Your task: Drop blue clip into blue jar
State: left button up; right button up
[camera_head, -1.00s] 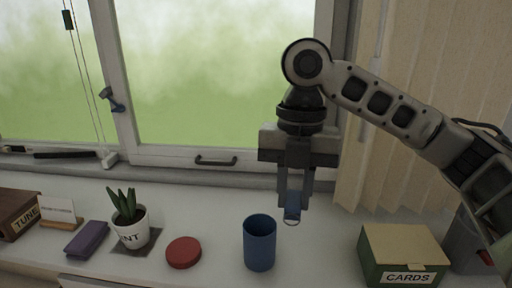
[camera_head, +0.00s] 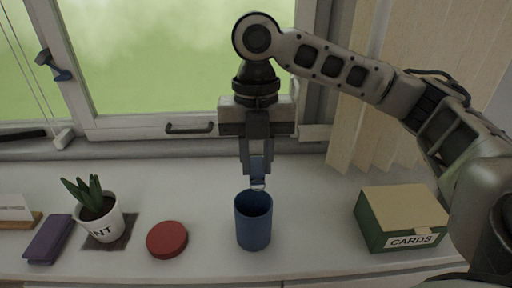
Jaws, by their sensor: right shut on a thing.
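The blue jar (camera_head: 254,226) stands upright and open on the white sill, near the middle of the view. My right gripper (camera_head: 257,168) is above the jar, pointing down. It is shut on the blue clip (camera_head: 257,167), which hangs between the fingers with a metal end at the bottom. The clip's lower end appears just over the jar's far rim; whether it dips inside is hard to tell. The left gripper does not show.
A red round lid (camera_head: 167,239) lies left of the jar. Further left are a potted plant (camera_head: 101,220) on a dark mat and a purple case (camera_head: 48,239). A green card box (camera_head: 400,222) stands to the right. The sill around the jar is clear.

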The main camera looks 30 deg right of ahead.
aim_at(256, 157)
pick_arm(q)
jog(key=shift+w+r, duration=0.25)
pick_arm(e)
jog(key=shift+f, duration=0.2)
jog(key=o, duration=1)
jog(key=shift+o, duration=0.2)
jog(key=shift+r, duration=0.1)
pick_arm(q)
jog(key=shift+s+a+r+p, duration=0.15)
jog(key=shift+p, duration=0.4)
pick_arm(e)
notch_tip(256, 157, up, 16)
jog(key=w+d, duration=0.1)
jog(key=shift+w, duration=0.35)
jog(key=shift+f, duration=0.25)
